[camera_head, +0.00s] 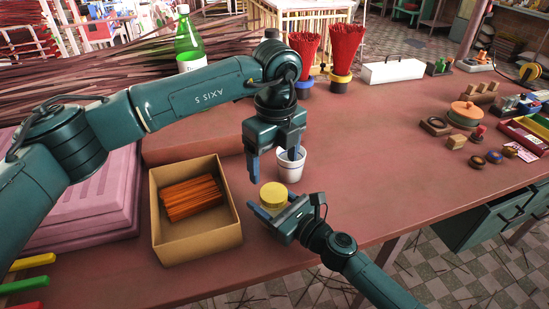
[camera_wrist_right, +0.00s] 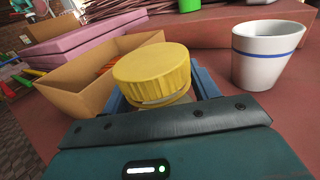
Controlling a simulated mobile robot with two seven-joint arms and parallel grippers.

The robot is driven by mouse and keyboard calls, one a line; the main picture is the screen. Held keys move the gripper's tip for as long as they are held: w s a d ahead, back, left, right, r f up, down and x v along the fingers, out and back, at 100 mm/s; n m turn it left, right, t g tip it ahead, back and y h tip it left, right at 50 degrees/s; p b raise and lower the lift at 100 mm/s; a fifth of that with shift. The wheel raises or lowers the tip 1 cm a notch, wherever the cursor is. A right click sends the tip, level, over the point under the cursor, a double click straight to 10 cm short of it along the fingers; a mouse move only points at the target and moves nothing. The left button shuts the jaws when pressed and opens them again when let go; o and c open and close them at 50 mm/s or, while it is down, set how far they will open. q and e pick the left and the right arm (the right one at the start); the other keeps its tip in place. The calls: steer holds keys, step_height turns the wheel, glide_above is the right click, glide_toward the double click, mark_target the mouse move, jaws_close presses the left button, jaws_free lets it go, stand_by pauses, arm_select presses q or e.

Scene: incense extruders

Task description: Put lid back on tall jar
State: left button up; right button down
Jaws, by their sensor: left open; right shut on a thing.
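A round yellow lid with a ridged side (camera_head: 273,194) sits over a pale, clear-looking jar body held at my right gripper (camera_head: 270,210). In the right wrist view the lid (camera_wrist_right: 153,70) covers the jar's top, and a strip of the jar (camera_wrist_right: 165,101) shows beneath it. The lid looks slightly tilted there; I cannot tell whether it is fully seated. My right gripper is shut on the jar, its blue fingers on either side. My left gripper (camera_head: 276,167) is open and empty, pointing down above the lid and apart from it. The jar's lower part is hidden.
A white cup with a blue band (camera_head: 291,166) stands close behind the jar. A cardboard box with orange sticks (camera_head: 160,232) is to the left. A green bottle (camera_head: 187,38) and red incense bundles (camera_head: 346,45) stand farther back. The table right of the cup is clear.

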mark_target(274, 192)
arm_select(q)
steer(key=shift+w+a+f, duration=0.1)
steer(key=shift+f, duration=3.95)
steer(key=shift+c, duration=0.5)
steer(key=c, duration=0.9)
steer(key=m, duration=0.6)
steer(key=shift+m, duration=0.3)
steer(key=shift+c, duration=0.3)
steer(key=o, duration=1.1)
